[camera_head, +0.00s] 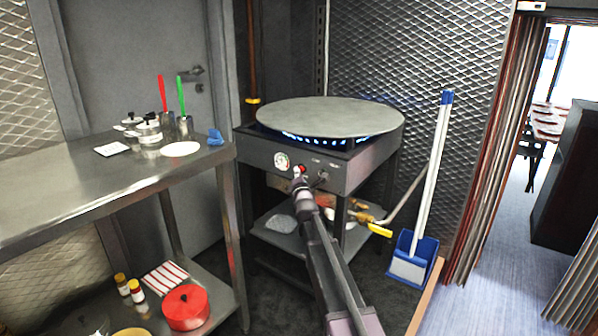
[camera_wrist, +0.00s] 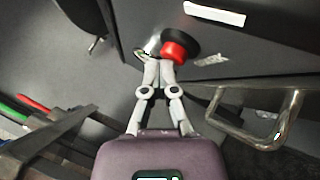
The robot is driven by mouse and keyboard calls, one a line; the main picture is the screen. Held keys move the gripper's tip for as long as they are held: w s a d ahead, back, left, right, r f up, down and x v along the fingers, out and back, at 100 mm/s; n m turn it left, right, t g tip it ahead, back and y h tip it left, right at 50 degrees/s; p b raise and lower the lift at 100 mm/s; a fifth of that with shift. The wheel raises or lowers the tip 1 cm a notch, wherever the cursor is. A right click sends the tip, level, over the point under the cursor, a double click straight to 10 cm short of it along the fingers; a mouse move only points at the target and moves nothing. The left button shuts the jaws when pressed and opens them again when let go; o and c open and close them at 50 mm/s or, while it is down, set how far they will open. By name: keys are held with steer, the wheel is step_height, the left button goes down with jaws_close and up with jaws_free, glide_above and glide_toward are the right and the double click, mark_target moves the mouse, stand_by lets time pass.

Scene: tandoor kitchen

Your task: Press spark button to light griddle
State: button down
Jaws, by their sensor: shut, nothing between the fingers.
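The round grey griddle (camera_head: 330,115) sits on a dark metal stove body (camera_head: 255,155). Blue flames (camera_head: 310,139) show under its front edge. The red spark button (camera_head: 299,169) is on the stove's front panel, and in the wrist view it is a red cap in a black ring (camera_wrist: 175,50). My gripper (camera_head: 299,180) is shut and empty, its fingertips (camera_wrist: 160,62) right at the button. The fingertips overlap the button's lower left edge in the wrist view; I cannot tell whether they press it.
A round gauge (camera_head: 281,160) is left of the button and a knob (camera_head: 323,176) right of it. A yellow-handled valve (camera_head: 380,230) is below. A steel table (camera_head: 60,190) with pots stands left. A blue dustpan (camera_head: 410,262) and broom stand right. A metal handle (camera_wrist: 270,130) is near my fingers.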

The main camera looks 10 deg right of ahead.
steer(key=shift+s+a, duration=0.5)
steer(key=shift+s, duration=0.1)
steer(key=shift+s+a, duration=1.7)
steer(key=shift+a, duration=0.1)
steer(key=s+f+m+g+y, duration=0.2)
steer(key=s+f+m+g, duration=0.95)
steer(key=s+f, duration=0.5)
steer(key=s+d+f+m+g+h+p, duration=0.1)
steer(key=s+d+f+m+g, duration=0.15)
steer(key=s+m+g, duration=0.65)
steer(key=s+d+f+m+h+p, duration=0.1)
steer(key=s+d+f+m, duration=0.2)
steer(key=s, duration=1.2)
step_height(320, 180, up, 38)
steer(key=p, duration=3.7)
steer(key=shift+w+m, duration=0.3)
steer(key=shift+m, duration=0.05)
